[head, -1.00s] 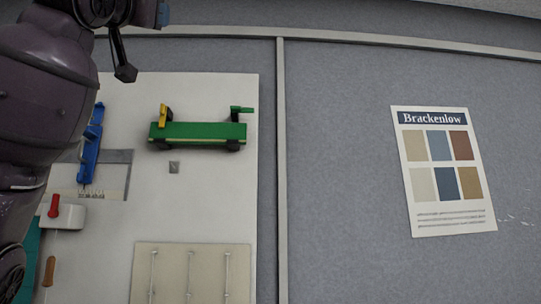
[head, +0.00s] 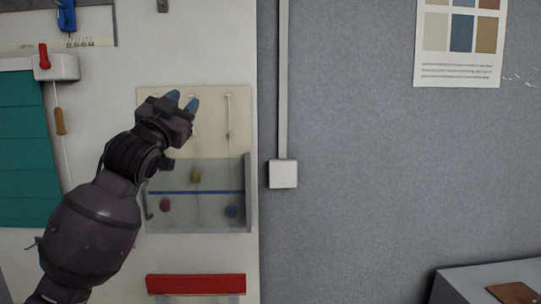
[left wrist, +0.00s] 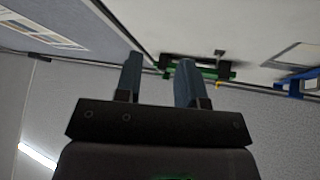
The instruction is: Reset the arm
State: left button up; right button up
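My left gripper (head: 183,101) is raised in front of the white wall board (head: 120,115), its arm coming up from the lower left. Its two bluish fingers overlap the upper part of a beige panel (head: 213,105) with vertical cords or slots. I cannot tell the distance to it. In the left wrist view the fingers (left wrist: 158,75) stand apart with nothing between them. Beyond them a green latch-like fixture (left wrist: 207,68) shows on the board. My right gripper is in neither view.
A clear box front (head: 180,217) with red, yellow and blue knobs lies below my gripper. A red bar (head: 196,284) is underneath. A teal blind (head: 22,150) hangs left. A white wall box (head: 283,173) and a grey surface (head: 450,288) are right; the wall between is bare.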

pick_arm(q)
jog(key=s+a+f+n+g+y, duration=0.1)
jog(key=s+a+f, duration=0.15)
jog(key=f, duration=1.05)
jog(key=s+a+f+n+g+y, duration=0.1)
jog(key=s+f+n+g+y, duration=0.15)
jog(key=f, duration=1.05)
jog(key=s+a+f+n+g, duration=0.1)
jog(key=s+f, duration=0.2)
jog(key=f, duration=1)
jog(key=s+a+f+n+g+y, duration=0.1)
jog(key=s+a+f+g+y, duration=0.1)
jog(key=s+f, duration=1.1)
jog(key=s+a+f+n+g+y, duration=0.1)
jog(key=s+a+f+n+g, duration=0.1)
jog(key=s+f, duration=1.2)
jog(key=a+g, duration=0.1)
jog(key=g, duration=0.1)
jog(key=shift+s+g+y, duration=0.35)
jog(key=shift+s, duration=0.05)
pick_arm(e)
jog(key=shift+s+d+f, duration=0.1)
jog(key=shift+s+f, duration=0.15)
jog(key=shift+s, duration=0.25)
pick_arm(q)
jog(key=shift+n, duration=0.25)
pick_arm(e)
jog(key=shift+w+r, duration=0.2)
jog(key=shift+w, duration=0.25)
